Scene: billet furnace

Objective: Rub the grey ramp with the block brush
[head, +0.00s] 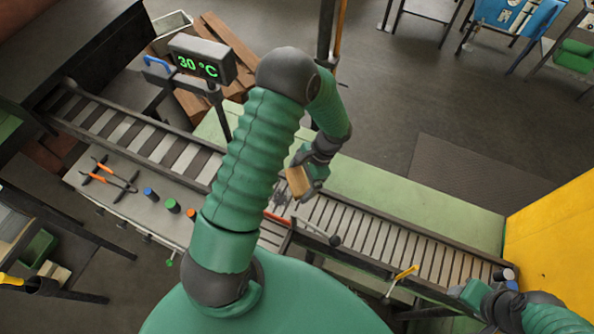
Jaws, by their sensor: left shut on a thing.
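My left gripper (300,178) is shut on the block brush (298,183), a tan wooden block. It holds the brush near the slatted track in the middle of the view. Dark bristles seem to show at the brush's lower left; I cannot tell whether they touch anything. No plain grey ramp stands out; the sloping grey slatted track (140,134) at left may be it, and my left arm hides part of it. My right gripper (468,291) is at the lower right, far from the brush, and its fingers are too unclear to read.
A grey bench (140,213) holds orange-handled pliers (114,178) and several coloured cylinders. A 30 °C display (203,62) stands behind the left track. A light-slatted track (390,243) runs right beside a green surface (420,197), toward a yellow panel (555,235).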

